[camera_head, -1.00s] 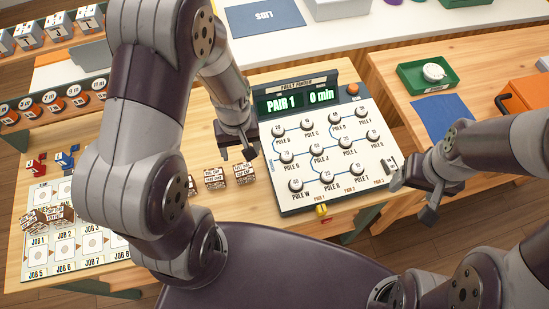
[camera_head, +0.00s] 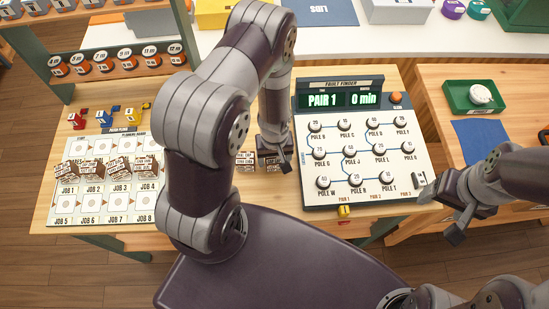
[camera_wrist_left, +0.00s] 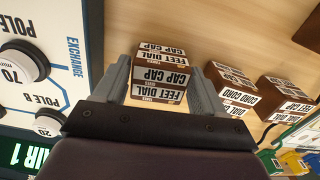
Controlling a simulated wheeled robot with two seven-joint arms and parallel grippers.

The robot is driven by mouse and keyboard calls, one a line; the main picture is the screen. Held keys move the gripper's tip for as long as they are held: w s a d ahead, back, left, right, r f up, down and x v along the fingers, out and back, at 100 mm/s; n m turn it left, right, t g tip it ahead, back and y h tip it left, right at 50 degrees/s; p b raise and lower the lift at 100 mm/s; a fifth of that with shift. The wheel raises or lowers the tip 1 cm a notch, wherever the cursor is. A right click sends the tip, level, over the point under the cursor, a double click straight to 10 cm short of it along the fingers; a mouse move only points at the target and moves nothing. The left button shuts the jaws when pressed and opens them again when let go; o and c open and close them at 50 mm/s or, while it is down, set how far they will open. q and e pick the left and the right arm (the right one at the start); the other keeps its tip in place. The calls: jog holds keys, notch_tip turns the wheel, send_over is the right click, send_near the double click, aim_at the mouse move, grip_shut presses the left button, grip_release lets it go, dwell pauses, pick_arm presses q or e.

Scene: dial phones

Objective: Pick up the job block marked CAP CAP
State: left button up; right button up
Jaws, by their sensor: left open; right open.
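The brown and white job block marked FEET DIAL and CAP CAP (camera_wrist_left: 160,76) stands on the wooden table. In the left wrist view it sits between the fingers of my left gripper (camera_wrist_left: 160,92), which is open. Thin gaps seem to show beside the block; I cannot tell whether a finger touches it. In the head view this left gripper (camera_head: 275,155) is low beside the dial panel and partly hides the block (camera_head: 270,163). My right gripper (camera_head: 440,212) is open and empty at the panel's lower right.
The block marked CORD CORD (camera_wrist_left: 233,88) and another block (camera_wrist_left: 284,98) stand in a row beside it. The Fault Finder panel (camera_head: 400,185) is close on the other side. A planning board (camera_head: 93,200) with several blocks lies at left. A green tray (camera_head: 455,100) is at right.

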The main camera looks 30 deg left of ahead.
pick_arm(q)
jog(key=shift+d, duration=0.1)
jog(key=c, duration=0.7)
jog(key=shift+c, duration=0.3)
jog(key=shift+w+r, duration=0.1)
jog(key=shift+r, duration=0.05)
